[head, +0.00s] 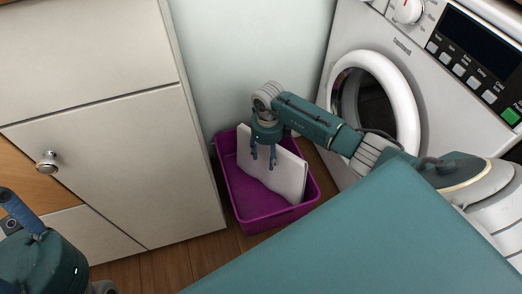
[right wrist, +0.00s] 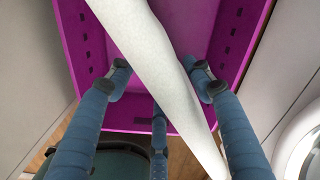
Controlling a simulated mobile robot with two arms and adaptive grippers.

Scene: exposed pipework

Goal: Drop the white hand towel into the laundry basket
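The white hand towel (head: 287,174) stands on edge like a stiff slab inside the purple laundry basket (head: 277,221), its top above the rim. My right gripper (head: 263,164) is over the basket, fingers pointing down at the towel's near side. In the right wrist view, the towel (right wrist: 160,62) runs diagonally between the spread fingers (right wrist: 160,78), with gaps beside the fingertips, so the gripper is open. The basket (right wrist: 90,55) lies below it. The towel's lower edge is hidden in the head view. My left gripper (head: 20,212) is partly in view at the lower left; its opening is unclear.
A white cabinet (head: 110,150) with a round knob (head: 47,161) stands left of the basket. A washing machine (head: 400,50) with its round door (head: 405,100) stands at the right, close to my right arm. Wooden floor (head: 175,268) shows in front.

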